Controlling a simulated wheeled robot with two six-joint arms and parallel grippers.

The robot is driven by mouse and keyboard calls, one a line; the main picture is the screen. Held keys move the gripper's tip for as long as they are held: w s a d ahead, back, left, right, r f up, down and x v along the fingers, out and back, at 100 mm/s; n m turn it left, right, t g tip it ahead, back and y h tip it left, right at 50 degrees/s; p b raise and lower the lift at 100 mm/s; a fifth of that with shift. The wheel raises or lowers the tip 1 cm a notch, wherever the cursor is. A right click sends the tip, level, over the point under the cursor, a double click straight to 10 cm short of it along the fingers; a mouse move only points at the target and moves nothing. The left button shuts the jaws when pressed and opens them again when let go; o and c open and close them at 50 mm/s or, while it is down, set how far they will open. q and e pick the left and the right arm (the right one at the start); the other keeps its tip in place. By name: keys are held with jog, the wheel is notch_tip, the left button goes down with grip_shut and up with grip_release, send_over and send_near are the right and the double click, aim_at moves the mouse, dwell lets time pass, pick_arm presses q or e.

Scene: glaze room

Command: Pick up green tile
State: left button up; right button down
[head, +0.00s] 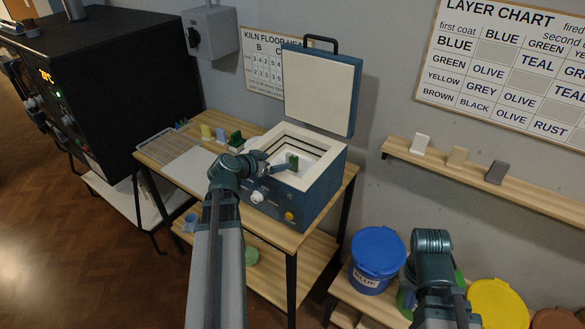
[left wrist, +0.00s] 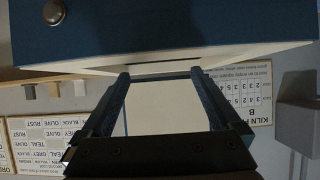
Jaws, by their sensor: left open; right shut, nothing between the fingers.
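A small green tile (head: 293,161) stands upright inside the open blue kiln (head: 318,185), whose pale rim surrounds it. My left gripper (head: 283,167) reaches from the left over the kiln opening, close beside the tile in the head view. It is open. In the left wrist view its two fingers (left wrist: 165,78) are apart, with a pale surface between them and nothing held; the tile does not show there. A second dark green piece (head: 236,139) stands on the table left of the kiln. My right arm shows at the lower right, but its fingers are hidden.
The kiln's raised lid (head: 318,90) stands behind the opening. Yellow and blue pieces (head: 206,132) and a white sheet (head: 197,167) lie on the wooden table (head: 160,150). A wall shelf (head: 480,180) holds three tiles. A blue bucket (head: 375,258) stands at the right.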

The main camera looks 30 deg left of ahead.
aim_at(291, 157)
pick_arm(q)
jog(key=shift+b+x, duration=0.95)
jog(key=shift+x, duration=1.8)
jog(key=b+x, duration=0.2)
jog(key=x, duration=0.3)
jog(key=shift+w+a, duration=0.1)
jog(key=shift+w, duration=0.1)
jog(key=shift+s, duration=0.1)
jog(key=shift+r, duration=0.1)
grip_shut()
